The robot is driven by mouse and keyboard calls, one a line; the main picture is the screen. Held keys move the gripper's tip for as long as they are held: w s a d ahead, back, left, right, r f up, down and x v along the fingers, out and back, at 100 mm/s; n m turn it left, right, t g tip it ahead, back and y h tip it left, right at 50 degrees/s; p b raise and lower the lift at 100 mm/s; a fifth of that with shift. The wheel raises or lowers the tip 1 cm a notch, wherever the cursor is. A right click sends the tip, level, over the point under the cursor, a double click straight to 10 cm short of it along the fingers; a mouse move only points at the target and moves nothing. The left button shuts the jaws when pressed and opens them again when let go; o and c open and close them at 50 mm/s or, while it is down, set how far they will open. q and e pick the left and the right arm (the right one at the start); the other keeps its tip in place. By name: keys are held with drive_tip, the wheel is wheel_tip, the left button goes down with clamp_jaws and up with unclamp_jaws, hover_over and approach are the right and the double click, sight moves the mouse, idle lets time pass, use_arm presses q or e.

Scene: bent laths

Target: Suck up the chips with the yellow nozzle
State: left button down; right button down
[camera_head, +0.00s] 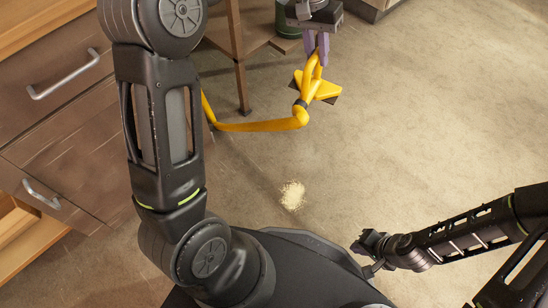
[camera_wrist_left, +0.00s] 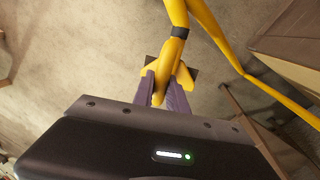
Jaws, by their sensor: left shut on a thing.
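The yellow nozzle (camera_head: 322,88) hangs above the floor at the top middle of the head view, with its yellow hose (camera_head: 255,126) bending down and off to the left. My left gripper (camera_head: 316,48), with purple fingers, is shut on the nozzle's yellow tube. In the left wrist view the fingers (camera_wrist_left: 163,92) sit on both sides of the tube, and the nozzle's wide foot (camera_wrist_left: 184,76) shows beyond. The chips (camera_head: 292,195) lie in a small pale heap on the floor, below the nozzle in the picture and apart from it. My right gripper (camera_head: 366,246) is at the lower right; its fingers are too small to judge.
A wooden cabinet with drawers (camera_head: 60,90) stands at the left. A small wooden table (camera_head: 238,58) with a green can (camera_head: 288,28) stands at the top, its leg near the hose. The floor (camera_head: 430,120) right of the chips is clear.

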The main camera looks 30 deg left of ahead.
sight(297, 87)
use_arm(q)
drive_tip(key=shift+m, duration=0.3)
drive_tip(key=a+f, duration=0.1)
drive_tip(key=f, duration=0.4)
drive_tip(key=a+f+b, duration=0.1)
drive_tip(key=a+f, duration=0.1)
drive_tip(key=f, duration=0.3)
drive_tip(key=a+f, duration=0.1)
drive_tip(key=f, duration=0.3)
drive_tip(key=shift+w+a+f, duration=0.25)
drive_tip(key=shift+w+f, duration=0.05)
drive_tip(key=shift+f, duration=0.1)
drive_tip(key=s+f+m, duration=0.1)
drive_tip(key=s+f, duration=0.1)
drive_tip(key=f, duration=0.7)
drive_tip(key=s+a+f+m+b, duration=0.1)
drive_tip(key=s+f, duration=0.2)
drive_tip(key=f, duration=0.6)
drive_tip(key=s+a+f+b, duration=0.1)
drive_tip(key=s+f, duration=0.2)
drive_tip(key=f, duration=0.6)
drive_tip(key=shift+s+f+m+g, duration=0.25)
drive_tip(key=shift+m+g, duration=0.05)
drive_tip(key=shift+m, duration=0.1)
drive_tip(key=shift+f+b, duration=0.1)
drive_tip(key=shift+b, duration=0.25)
